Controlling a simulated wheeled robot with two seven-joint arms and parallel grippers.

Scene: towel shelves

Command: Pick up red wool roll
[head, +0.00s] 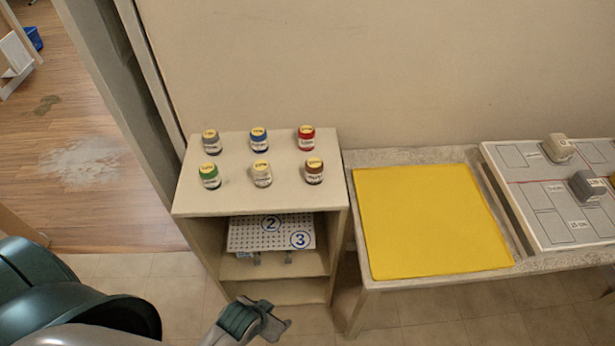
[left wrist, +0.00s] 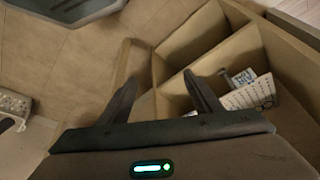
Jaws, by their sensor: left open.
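The red wool roll (head: 306,138) stands upright on top of the beige shelf unit (head: 235,193), at the back right of the small rolls there. It looks like a small red cylinder with a pale label band and a yellow top. My left gripper (head: 276,325) is low in front of the shelf unit, well below its top and apart from the roll. In the left wrist view its two fingers (left wrist: 163,88) are spread with nothing between them, facing the unit's open compartments. The red roll is not in that view. My right gripper is not in view.
Grey (head: 211,142), blue (head: 259,140), green (head: 210,176), cream (head: 261,173) and brown (head: 314,171) rolls share the top. A numbered perforated board (head: 270,233) sits in the compartment below. A table with a yellow mat (head: 430,222) stands at right; a wall rises behind.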

